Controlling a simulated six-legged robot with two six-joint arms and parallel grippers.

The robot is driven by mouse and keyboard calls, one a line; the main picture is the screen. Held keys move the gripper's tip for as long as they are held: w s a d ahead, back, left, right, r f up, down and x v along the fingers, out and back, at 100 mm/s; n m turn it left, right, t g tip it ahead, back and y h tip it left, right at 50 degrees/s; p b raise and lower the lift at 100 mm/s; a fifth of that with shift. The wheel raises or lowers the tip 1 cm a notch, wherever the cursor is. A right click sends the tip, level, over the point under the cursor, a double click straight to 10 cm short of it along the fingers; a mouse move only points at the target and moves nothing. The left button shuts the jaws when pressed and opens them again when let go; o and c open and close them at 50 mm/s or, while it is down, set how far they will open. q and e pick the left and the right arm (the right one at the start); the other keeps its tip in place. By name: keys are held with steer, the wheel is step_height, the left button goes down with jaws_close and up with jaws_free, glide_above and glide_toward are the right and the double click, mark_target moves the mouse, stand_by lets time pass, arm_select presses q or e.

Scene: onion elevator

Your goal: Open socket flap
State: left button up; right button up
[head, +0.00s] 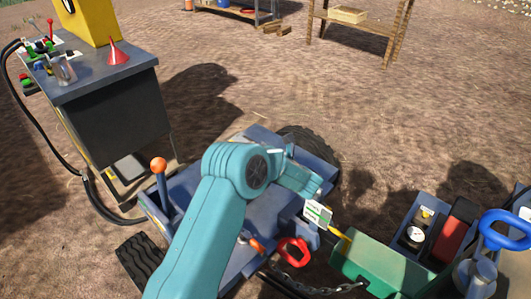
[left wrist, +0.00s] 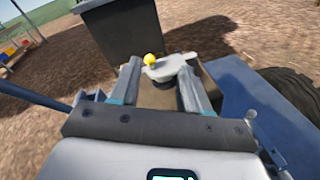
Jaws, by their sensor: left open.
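My left gripper (left wrist: 162,72) is open, with its two fingers spread in the left wrist view. A grey flat piece with a yellow knob (left wrist: 151,60) shows between and just beyond the fingertips. It looks like the socket flap, but I cannot be sure, and I cannot tell whether the fingers touch it. My right gripper is not in view.
A dark cabinet (head: 115,115) with a red funnel (head: 113,52) stands at left. A green box (head: 375,265) is lower right.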

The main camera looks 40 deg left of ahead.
arm_select(q)
steer(key=shift+v, duration=1.7)
